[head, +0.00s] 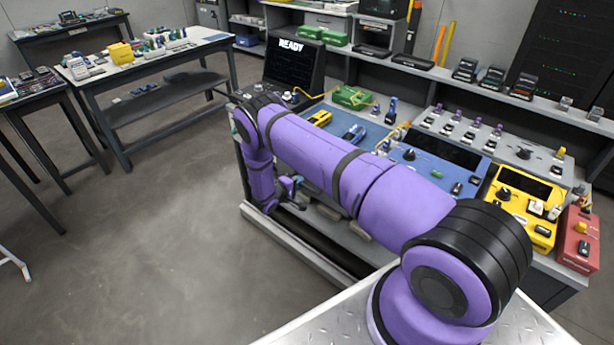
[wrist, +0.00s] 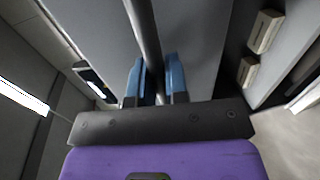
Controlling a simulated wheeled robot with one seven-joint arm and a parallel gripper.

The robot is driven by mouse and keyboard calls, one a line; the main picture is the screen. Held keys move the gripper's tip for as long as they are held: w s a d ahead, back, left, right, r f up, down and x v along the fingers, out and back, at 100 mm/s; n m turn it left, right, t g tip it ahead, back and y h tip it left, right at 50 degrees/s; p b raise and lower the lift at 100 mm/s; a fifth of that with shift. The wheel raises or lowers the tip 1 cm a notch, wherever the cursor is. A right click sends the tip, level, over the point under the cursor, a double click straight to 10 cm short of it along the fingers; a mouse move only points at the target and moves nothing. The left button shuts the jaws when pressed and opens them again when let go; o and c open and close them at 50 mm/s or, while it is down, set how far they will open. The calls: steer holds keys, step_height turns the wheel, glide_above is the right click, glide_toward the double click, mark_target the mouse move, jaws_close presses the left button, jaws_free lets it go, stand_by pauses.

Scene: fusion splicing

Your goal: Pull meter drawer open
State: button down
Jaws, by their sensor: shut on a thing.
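My gripper (wrist: 155,78) has two blue fingers, one on each side of a long dark bar handle (wrist: 145,35), and is shut on it. The handle runs along a plain grey front (wrist: 195,35), which I take to be the meter drawer. In the head view my gripper (head: 292,186) is low at the front of the workbench, below the worktop. My arm hides much of the bench front there, so how far the drawer is open cannot be told.
The workbench top holds blue panels (head: 425,160), a yellow unit (head: 522,205), a red box (head: 578,240) and a screen reading READY (head: 292,65). Pale handles (wrist: 264,30) show on the right in the wrist view. The floor (head: 180,235) left of the bench is clear.

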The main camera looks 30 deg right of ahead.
steer(key=f+v, duration=0.2)
steer(key=v, duration=0.8)
steer(key=a+f+v, duration=0.1)
steer(key=f+v, duration=0.1)
steer(key=v, duration=0.9)
steer(key=shift+f, duration=0.2)
steer(key=shift+s+a, duration=0.1)
steer(key=shift+s, duration=0.05)
steer(key=c, duration=1.1)
jaws_free()
steer(key=shift+c, duration=0.2)
steer(key=shift+a, duration=0.1)
steer(key=v, duration=1)
steer(key=shift+a, duration=0.35)
steer(key=shift+s, duration=0.1)
steer(key=shift+r, duration=0.1)
